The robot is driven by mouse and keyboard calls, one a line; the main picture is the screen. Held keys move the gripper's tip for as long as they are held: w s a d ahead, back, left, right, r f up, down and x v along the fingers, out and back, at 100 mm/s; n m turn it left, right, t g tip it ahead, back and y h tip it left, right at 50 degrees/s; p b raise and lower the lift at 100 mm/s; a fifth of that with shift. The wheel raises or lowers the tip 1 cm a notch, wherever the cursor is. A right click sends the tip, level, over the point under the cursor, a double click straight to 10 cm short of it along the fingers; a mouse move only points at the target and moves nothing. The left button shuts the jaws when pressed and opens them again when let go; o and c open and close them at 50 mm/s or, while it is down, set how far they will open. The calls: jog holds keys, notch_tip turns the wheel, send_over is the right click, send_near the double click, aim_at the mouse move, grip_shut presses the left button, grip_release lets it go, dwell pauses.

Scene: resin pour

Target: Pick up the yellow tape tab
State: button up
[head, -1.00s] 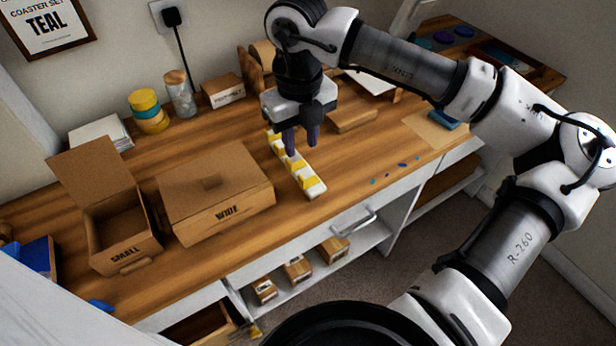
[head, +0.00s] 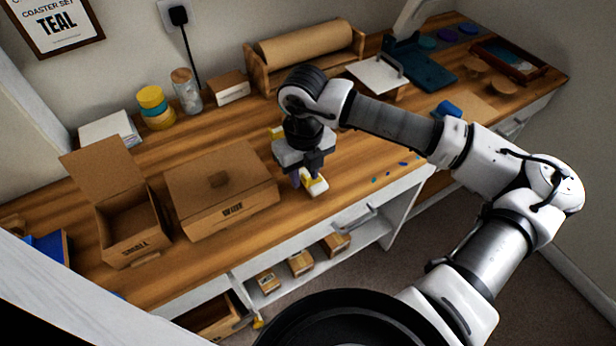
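A pale strip (head: 314,193) with yellow tape tabs on it lies on the wooden bench, mostly hidden behind my gripper. One yellow tape tab (head: 317,184) shows at the strip's near end, right by the fingertips. Another yellow tab (head: 276,132) shows at the far end, left of my wrist. My gripper (head: 308,179) points down over the near part of the strip, with its fingers low at the tabs. The fingertips are partly hidden and small, so I cannot tell whether they are closed on a tab.
A closed WIDE box (head: 222,190) stands left of my gripper, and an open SMALL box (head: 131,235) is further left. A paper roll holder (head: 309,50) is behind. Small coloured bits (head: 388,171) lie to the right near the front edge. Bare wood lies right of the strip.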

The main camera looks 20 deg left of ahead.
grip_shut()
jog(key=shift+r, duration=0.1)
